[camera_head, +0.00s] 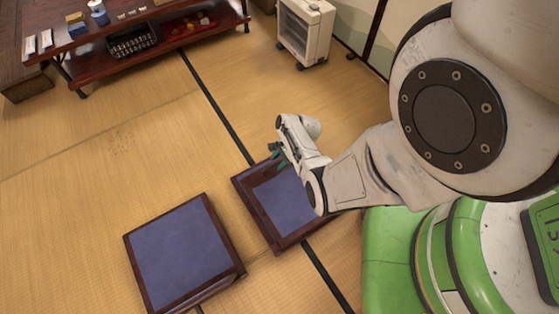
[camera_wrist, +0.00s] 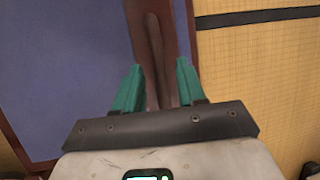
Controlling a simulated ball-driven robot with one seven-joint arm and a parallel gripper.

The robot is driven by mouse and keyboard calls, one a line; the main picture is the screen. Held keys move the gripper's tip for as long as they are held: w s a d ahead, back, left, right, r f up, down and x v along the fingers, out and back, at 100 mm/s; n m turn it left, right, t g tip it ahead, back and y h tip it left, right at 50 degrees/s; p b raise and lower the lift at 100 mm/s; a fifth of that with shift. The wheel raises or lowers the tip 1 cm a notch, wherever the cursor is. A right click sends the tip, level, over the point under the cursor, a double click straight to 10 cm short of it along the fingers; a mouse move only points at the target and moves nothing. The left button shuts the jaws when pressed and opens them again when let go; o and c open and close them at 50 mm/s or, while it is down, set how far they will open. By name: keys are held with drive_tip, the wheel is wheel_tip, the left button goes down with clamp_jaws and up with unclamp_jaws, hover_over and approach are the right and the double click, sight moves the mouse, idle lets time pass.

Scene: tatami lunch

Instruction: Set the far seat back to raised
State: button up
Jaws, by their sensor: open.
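Two low seats with dark wooden frames and blue panels lie on the tatami in the head view. One seat (camera_head: 280,203) is under my arm, partly hidden by it; the other seat (camera_head: 182,252) is to its lower left. Both look low and flat; I cannot tell how their backs are set. My gripper (camera_head: 279,155) is above the upper edge of the seat under my arm. In the wrist view my gripper (camera_wrist: 160,72) is open, its green fingers on either side of a dark wooden rail (camera_wrist: 153,35) beside a blue panel. I cannot tell whether they touch it.
A low dark table (camera_head: 150,40) with a black basket (camera_head: 132,40) and small items stands at the upper left. A white heater (camera_head: 306,30) stands at the top. Dark mat borders cross the floor. The tatami (camera_head: 90,165) left of the seats is clear.

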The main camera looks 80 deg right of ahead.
drive_tip(key=shift+c, duration=0.3)
clamp_jaws()
idle(0.3)
